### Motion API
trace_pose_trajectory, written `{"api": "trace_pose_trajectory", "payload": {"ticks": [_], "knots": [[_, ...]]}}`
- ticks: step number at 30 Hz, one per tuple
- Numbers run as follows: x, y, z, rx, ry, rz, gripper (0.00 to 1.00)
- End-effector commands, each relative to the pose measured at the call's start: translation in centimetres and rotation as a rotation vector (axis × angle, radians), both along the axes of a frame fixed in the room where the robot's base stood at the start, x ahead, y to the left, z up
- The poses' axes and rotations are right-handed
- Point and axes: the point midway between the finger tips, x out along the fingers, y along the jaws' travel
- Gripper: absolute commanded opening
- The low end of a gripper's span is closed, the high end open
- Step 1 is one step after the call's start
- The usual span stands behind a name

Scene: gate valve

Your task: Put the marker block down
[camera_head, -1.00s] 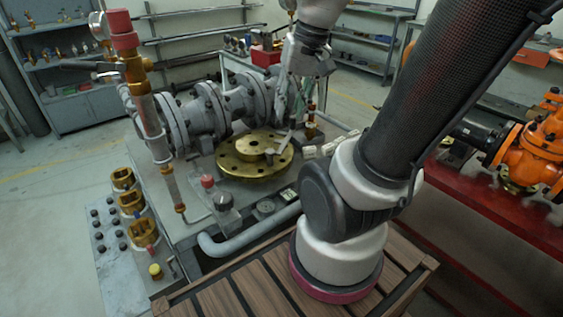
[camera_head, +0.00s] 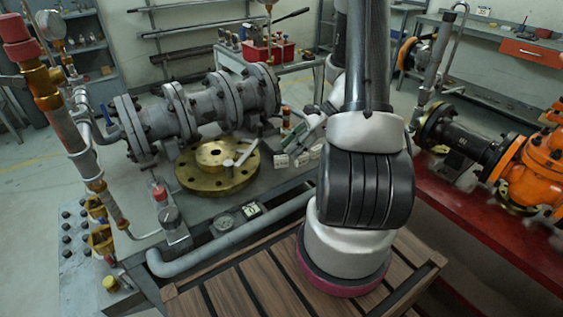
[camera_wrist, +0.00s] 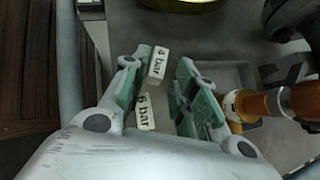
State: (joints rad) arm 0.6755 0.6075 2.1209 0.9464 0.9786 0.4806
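Two small white marker blocks lie on the grey bench in the wrist view, one reading "4 bar" (camera_wrist: 158,63) and one reading "6 bar" (camera_wrist: 145,112). Both show in the gap between my gripper's (camera_wrist: 160,82) green-padded fingers, the "4 bar" block close by the left finger. The fingers are apart and I see nothing clamped between them. In the head view my gripper (camera_head: 298,128) is low over the bench, right of the brass flange, partly hidden by my arm. White blocks (camera_head: 281,160) lie in a row below it; their labels are too small to read there.
A grey valve pipe (camera_head: 195,108) stands behind. In the wrist view a grey tray (camera_wrist: 237,73) and an orange-brown fitting (camera_wrist: 262,106) are close to the right finger.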

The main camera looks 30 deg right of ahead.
Motion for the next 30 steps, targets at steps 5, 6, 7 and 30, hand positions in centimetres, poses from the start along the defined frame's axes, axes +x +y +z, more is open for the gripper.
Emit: {"api": "trace_pose_trajectory", "payload": {"ticks": [5,6,7,30], "knots": [[0.4,1.6,-2.3,0.001,0.003,0.003,0.29],[0.5,2.0,-2.8,0.000,0.003,0.003,0.29],[0.7,2.3,-3.1,0.001,0.002,0.002,0.29],[1.1,3.1,-3.9,-0.003,-0.001,0.002,0.00]]}}
